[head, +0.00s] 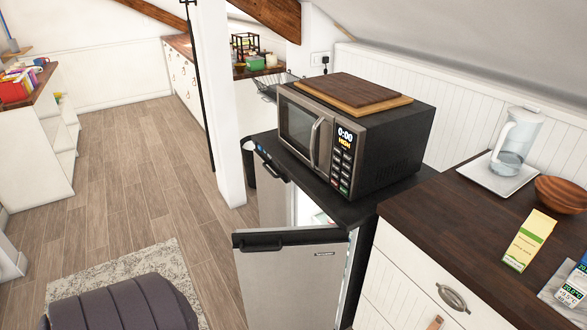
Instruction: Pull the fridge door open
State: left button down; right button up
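A low fridge with a black top (350,209) stands in the middle of the head view, under a microwave. Its near door (297,273) has a silver front and stands swung out from the body. A dark handle (259,244) sits at the upper left of this door. A bright strip of the interior (322,218) shows behind the door's top edge. A second silver front (273,199), with a dark handle (273,169) at its top, lies farther back and looks closed. Neither of my grippers is in view.
The microwave (352,139) carries a wooden board (356,93). A dark counter (455,213) with white drawers adjoins the fridge on the right. A purple padded seat (125,305) stands at the lower left. Wooden floor (125,175) is clear left of the white post (218,100).

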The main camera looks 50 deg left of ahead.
aim_at(291, 278)
jog(key=j+z, duration=0.5)
jog(key=k+j+z, duration=0.2)
jog(key=j+z, duration=0.3)
jog(key=j, duration=0.15)
